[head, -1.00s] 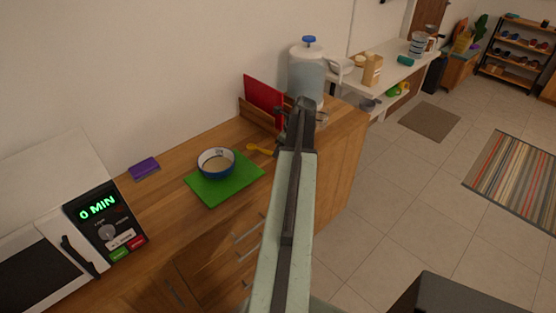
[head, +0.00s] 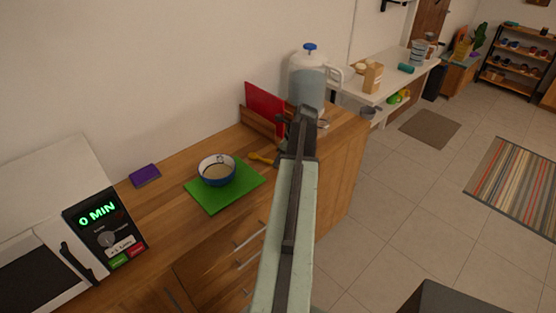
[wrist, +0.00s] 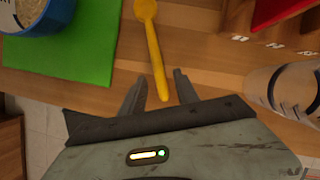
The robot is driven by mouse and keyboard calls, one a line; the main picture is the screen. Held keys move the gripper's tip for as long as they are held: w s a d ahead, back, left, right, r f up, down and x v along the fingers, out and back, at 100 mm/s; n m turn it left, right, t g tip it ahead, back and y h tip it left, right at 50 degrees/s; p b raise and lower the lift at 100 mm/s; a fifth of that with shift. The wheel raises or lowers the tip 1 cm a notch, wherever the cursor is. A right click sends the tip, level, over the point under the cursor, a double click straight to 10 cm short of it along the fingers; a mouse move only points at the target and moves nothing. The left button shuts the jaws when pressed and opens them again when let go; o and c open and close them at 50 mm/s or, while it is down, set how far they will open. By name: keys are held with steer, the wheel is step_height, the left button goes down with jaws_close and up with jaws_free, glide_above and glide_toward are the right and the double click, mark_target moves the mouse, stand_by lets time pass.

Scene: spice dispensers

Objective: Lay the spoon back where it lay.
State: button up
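The yellow spoon (head: 262,158) appears to lie on the wooden counter, just right of the green board (head: 243,185). In the wrist view the spoon (wrist: 152,45) has its round end away from me and its handle end between my fingers. My gripper (wrist: 159,88) is open, with a gap on each side of the handle. In the head view my own arm mostly hides the gripper. A blue-and-white bowl (head: 205,180) with pale contents stands on the green board.
A wooden holder (head: 259,122) with a red board (head: 265,101) and a water dispenser (head: 307,80) stand behind the gripper. A clear glass-like container (wrist: 285,90) is close on the right in the wrist view. A purple block (head: 145,175) and a microwave (head: 60,250) are left.

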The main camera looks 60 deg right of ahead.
steer(key=p+v, duration=0.9)
steer(key=v, duration=0.2)
steer(key=shift+r+p, duration=0.2)
steer(key=shift+p, duration=0.15)
steer(key=shift+a, duration=0.1)
